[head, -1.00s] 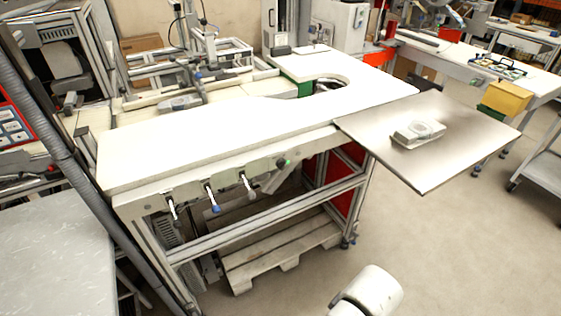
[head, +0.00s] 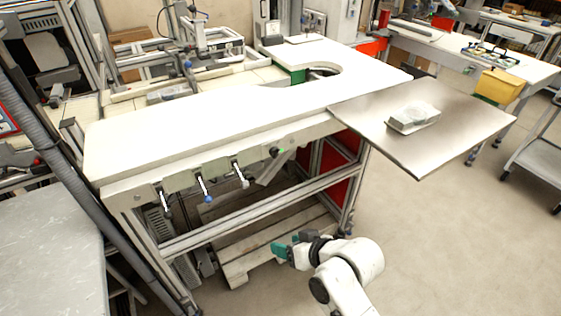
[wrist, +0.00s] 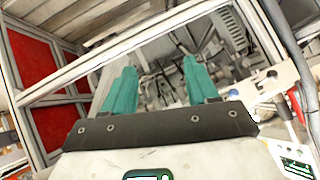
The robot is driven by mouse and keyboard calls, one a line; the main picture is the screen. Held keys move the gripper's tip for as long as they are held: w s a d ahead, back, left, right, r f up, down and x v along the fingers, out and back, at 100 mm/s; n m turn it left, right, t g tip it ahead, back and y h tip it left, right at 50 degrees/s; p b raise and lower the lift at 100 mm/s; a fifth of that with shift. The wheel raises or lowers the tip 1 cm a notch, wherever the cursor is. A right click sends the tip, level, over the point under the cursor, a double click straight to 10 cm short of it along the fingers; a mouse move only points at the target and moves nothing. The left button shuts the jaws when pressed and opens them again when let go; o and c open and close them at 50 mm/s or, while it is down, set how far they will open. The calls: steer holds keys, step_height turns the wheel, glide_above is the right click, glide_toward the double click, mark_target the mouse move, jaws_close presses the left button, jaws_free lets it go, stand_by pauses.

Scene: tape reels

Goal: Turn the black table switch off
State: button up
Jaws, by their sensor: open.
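Three hanging levers are mounted under the front edge of the white table (head: 130,150). The leftmost lever (head: 167,211) has a dark tip, the middle lever (head: 207,197) a blue tip, and the right lever (head: 243,182) a pale grey tip. A dark round knob (head: 274,152) with a green spot sits further right; which part is the black switch is not fully clear. My gripper (head: 291,243) is low in front of the table, right of and below the levers. It is open and empty, with its teal fingers apart in the wrist view (wrist: 159,66).
A steel side shelf (head: 440,150) with a grey device (head: 413,117) juts out to the right. A pallet (head: 275,245) lies under the table frame. A grey table (head: 50,250) stands at the left. Open floor (head: 450,240) lies on the right.

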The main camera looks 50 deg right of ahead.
steer(key=w+d+r+m+t+h+b, duration=0.1)
steer(key=w+d+r+m+t+h, duration=0.15)
steer(key=w+d+r+t, duration=0.2)
steer(key=m+t+h, duration=0.3)
glide_toward(278, 154)
steer(key=shift+y, duration=0.25)
steer(key=p+x, duration=0.1)
steer(key=x, duration=0.7)
steer(key=shift+w+d+r, duration=0.1)
steer(key=shift+w+d, duration=0.05)
steer(key=shift+c, duration=0.2)
steer(key=c, duration=1)
